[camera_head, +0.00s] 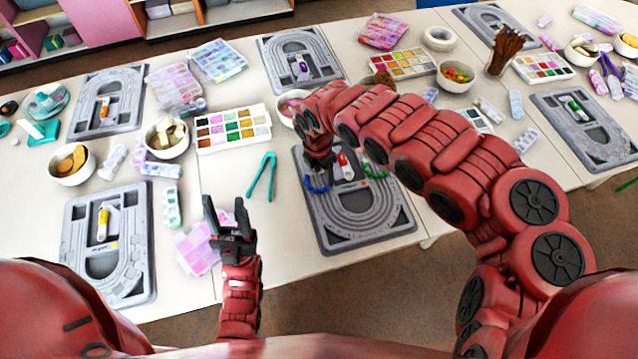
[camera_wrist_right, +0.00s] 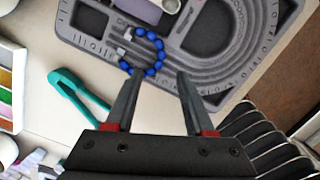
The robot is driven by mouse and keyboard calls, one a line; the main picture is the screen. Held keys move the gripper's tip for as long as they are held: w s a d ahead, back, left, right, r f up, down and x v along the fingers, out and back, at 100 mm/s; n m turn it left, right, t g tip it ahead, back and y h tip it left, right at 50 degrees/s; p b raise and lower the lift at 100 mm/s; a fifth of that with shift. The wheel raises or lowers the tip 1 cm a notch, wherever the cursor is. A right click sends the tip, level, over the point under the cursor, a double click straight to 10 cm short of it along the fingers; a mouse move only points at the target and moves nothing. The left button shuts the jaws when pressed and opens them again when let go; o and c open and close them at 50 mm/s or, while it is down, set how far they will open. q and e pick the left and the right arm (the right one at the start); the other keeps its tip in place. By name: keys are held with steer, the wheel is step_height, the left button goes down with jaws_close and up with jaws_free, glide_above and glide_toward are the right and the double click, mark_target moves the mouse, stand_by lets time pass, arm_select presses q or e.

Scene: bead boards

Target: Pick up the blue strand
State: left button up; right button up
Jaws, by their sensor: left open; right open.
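The blue strand (camera_head: 317,188) lies as an open curve on the left part of a grey bead board (camera_head: 388,220) in the head view. In the right wrist view the strand (camera_wrist_right: 158,56) shows round blue beads and light end pieces. My right gripper (camera_wrist_right: 159,76) is open and empty, its two fingertips pointing toward the strand's nearer beads. I cannot tell whether they touch it. In the head view my right arm partly hides this gripper. My left gripper (camera_head: 229,208) is open and empty, left of that board over the table's front part.
A green strand (camera_head: 374,171) lies on the same board, right of a red item (camera_head: 345,166). Teal tweezers (camera_head: 261,178) lie to the left. A bead palette (camera_head: 234,129) and a pink bowl (camera_head: 290,104) stand behind. Another grey board (camera_head: 145,240) lies at the left.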

mark_target(326, 187)
steer(key=shift+f, duration=0.95)
steer(key=f, duration=0.3)
steer(key=f+p, duration=0.1)
steer(key=f, duration=0.1)
steer(key=shift+w+d, duration=0.1)
steer(key=shift+d, duration=0.15)
steer(key=shift+w+d+f, duration=0.1)
steer(key=shift+d+f, duration=0.1)
steer(key=shift+f, duration=0.1)
jaws_close()
